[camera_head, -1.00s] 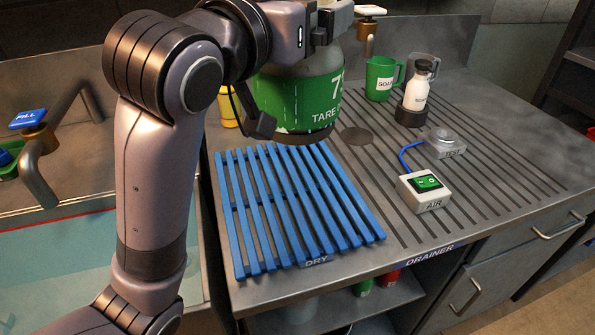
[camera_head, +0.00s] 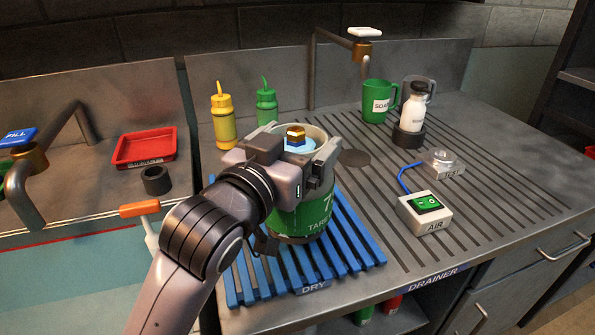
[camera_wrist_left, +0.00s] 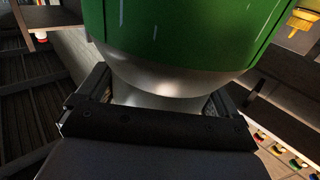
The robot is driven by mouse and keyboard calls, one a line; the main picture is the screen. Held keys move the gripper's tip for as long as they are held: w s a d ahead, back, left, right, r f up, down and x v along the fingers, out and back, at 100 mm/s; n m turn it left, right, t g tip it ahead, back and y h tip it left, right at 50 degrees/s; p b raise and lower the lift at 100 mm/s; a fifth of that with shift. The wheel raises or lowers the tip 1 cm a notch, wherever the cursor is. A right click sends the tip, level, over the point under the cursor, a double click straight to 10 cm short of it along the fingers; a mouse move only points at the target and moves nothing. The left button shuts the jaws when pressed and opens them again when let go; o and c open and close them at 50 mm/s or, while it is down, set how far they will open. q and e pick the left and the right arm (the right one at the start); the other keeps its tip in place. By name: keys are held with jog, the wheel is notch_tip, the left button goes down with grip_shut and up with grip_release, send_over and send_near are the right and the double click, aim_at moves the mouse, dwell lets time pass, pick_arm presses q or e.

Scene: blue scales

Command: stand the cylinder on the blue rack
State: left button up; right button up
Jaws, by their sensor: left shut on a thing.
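The cylinder (camera_head: 305,215) is green with white lettering, a pale metal collar and a brass valve on top. It is upright over the blue slatted rack (camera_head: 350,252), whose front edge is marked DRY. I cannot tell whether its base touches the slats. My left gripper (camera_head: 306,148) is shut on the cylinder's collar, with my arm coming from the front left. In the left wrist view the green body (camera_wrist_left: 180,30) and its metal shoulder fill the space ahead of my jaws (camera_wrist_left: 158,98). My right gripper is not in view.
Yellow (camera_head: 222,118) and green (camera_head: 266,106) bottles stand behind the rack. A green mug (camera_head: 380,100), a white bottle (camera_head: 414,108) and an AIR switch box (camera_head: 425,212) are to the right. A red tray (camera_head: 146,148) lies left by the sink.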

pick_arm(q)
jog(key=shift+f+b, duration=0.35)
jog(key=shift+f, duration=1.65)
jog(key=shift+f, duration=0.2)
jog(key=o, duration=1.2)
jog(key=shift+f, duration=0.1)
jog(key=shift+v, duration=6)
